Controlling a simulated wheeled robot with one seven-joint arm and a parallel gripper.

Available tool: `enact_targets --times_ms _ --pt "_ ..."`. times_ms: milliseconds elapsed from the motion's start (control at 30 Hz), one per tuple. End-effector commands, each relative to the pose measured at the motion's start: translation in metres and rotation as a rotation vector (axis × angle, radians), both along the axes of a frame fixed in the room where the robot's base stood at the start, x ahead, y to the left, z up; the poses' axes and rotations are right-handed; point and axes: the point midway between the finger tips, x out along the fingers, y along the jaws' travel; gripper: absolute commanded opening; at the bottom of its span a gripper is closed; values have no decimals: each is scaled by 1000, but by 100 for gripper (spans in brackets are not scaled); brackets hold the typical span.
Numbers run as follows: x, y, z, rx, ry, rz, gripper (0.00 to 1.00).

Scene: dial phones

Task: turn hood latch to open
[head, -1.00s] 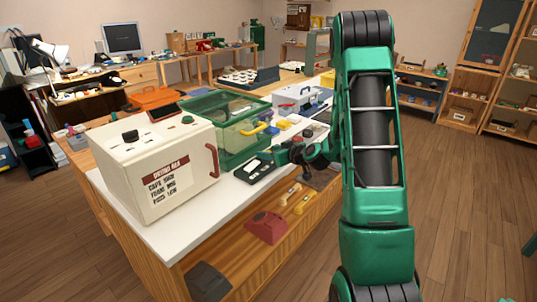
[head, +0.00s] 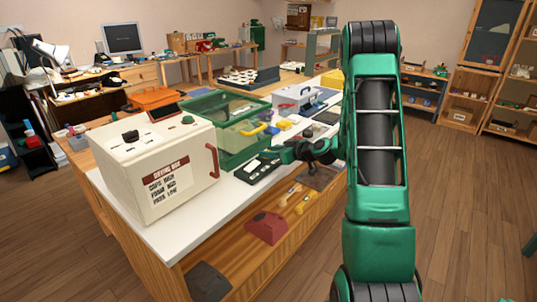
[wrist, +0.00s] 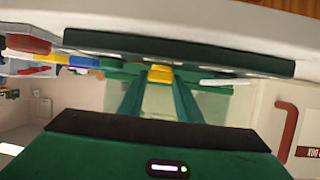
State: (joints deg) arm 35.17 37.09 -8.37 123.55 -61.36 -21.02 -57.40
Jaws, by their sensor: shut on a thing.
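The hood is a green-framed case with clear panels (head: 215,108), standing on the white-topped bench behind the white box. A yellow bar handle (head: 253,129) is on its front. My gripper (head: 270,153) is low at the front of the hood, above the bench edge side. In the wrist view the two green fingers (wrist: 160,84) reach to a small yellow piece (wrist: 160,74), which appears to be the latch, and are shut on it. The fingers hide part of it, so its exact angle cannot be told.
A white drying box (head: 155,170) with a red handle (head: 212,160) stands left of my gripper. A black tray (head: 258,167) lies on the bench (head: 190,235) below it. A grey case (head: 298,96) stands farther right. The floor at right is clear.

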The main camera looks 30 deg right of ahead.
Motion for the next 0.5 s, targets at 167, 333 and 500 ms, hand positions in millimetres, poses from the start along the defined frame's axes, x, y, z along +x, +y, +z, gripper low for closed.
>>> enact_targets --times_ms 167,333,500 --pt "0 -3 -1 -3 -1 64 9" --pt "0 -3 0 -4 0 77 9" --pt "-1 -3 -1 -4 1 75 9"
